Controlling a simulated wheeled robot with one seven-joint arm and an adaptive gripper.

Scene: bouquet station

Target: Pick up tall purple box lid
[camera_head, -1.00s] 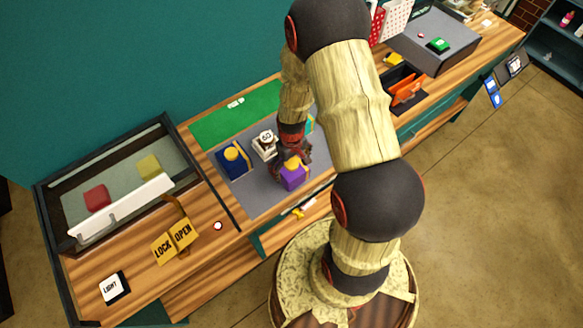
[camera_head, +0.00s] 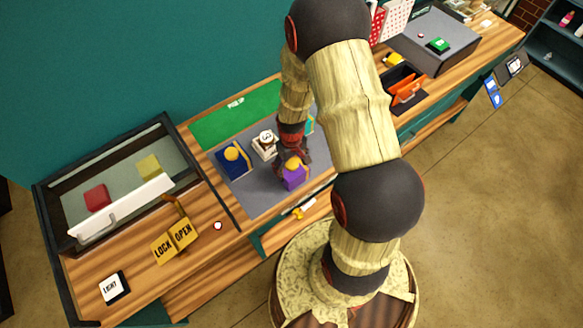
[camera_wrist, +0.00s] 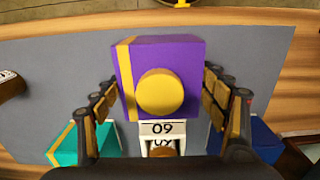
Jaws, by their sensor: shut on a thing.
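The tall purple box (camera_head: 295,181), with a yellow stripe and round yellow knob on its lid, stands at the front of the grey mat. In the wrist view the purple lid (camera_wrist: 190,66) and its knob (camera_wrist: 159,92) fill the middle. My gripper (camera_wrist: 160,88) has one finger on each side of the purple lid and is shut on it. In the head view my gripper (camera_head: 290,160) is over the box and partly hides it. I cannot tell whether the lid is raised from the box.
A blue box (camera_head: 233,168) with a yellow knob stands to the left, and a white numbered device (camera_head: 264,143) stands behind. A teal box (camera_wrist: 88,143), partly hidden, is close by. A green mat (camera_head: 232,116) lies at the back. A glass-topped case (camera_head: 125,180) is at the left.

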